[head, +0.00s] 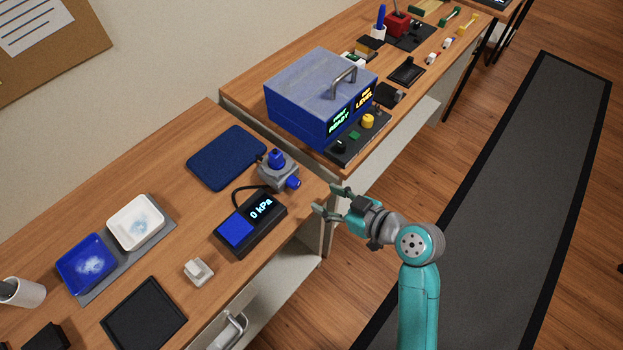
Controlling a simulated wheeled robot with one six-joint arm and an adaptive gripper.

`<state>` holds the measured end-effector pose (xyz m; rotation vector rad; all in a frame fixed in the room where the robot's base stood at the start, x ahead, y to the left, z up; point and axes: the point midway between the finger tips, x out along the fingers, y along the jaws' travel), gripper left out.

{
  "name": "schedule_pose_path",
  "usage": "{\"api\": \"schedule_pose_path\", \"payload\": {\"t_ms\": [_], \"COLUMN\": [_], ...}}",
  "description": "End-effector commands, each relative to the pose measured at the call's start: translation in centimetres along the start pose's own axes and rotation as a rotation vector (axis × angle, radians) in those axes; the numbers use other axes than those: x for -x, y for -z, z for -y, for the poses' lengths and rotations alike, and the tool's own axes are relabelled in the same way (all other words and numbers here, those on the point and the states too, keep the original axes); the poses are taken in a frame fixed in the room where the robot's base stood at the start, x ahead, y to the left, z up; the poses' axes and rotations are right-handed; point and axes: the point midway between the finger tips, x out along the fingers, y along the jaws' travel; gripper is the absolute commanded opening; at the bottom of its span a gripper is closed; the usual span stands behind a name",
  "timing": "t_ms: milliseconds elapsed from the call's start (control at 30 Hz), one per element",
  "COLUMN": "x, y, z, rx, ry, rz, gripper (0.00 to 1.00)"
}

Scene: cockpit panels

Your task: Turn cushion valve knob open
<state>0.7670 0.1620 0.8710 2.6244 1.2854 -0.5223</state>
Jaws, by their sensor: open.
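The cushion valve (283,174) is a grey block on the wooden bench, with a blue knob (277,157) on top and a blue part (293,182) at its lower right side. A flat dark blue cushion (228,157) lies behind and left of it. My gripper (327,199) is open and empty, to the right of and in front of the valve near the bench's right end. Its fingers point left toward the valve and are apart from it. The knob is in full view; its exact turn angle is hard to tell.
A black gauge box (254,220) reading "0 kPa" stands just in front of the valve, with a black hose beside it. A blue box with a handle (320,97) stands on the farther bench. White and blue trays (135,221) lie at left.

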Motion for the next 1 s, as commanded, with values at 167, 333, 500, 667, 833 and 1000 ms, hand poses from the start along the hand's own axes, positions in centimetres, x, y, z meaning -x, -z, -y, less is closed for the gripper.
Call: {"api": "schedule_pose_path", "payload": {"t_ms": [167,333,500,667,833,1000], "x": [-2.5,-5.6,-8.2,-9.7,-10.2,-10.2], "y": [0.0,0.0,0.0,-0.1,-0.1,-0.1], "z": [0.1,0.1,0.1,0.0,0.0,0.0], "rx": [0.001,0.000,-0.001,-0.002,-0.002,-0.002], "ry": [0.003,0.003,0.001,-0.001,-0.002,-0.002], "rz": [-0.001,-0.001,-0.001,-0.001,0.000,-0.001], "gripper": [0.57,0.57,0.57,0.57,0.57,0.57]}}
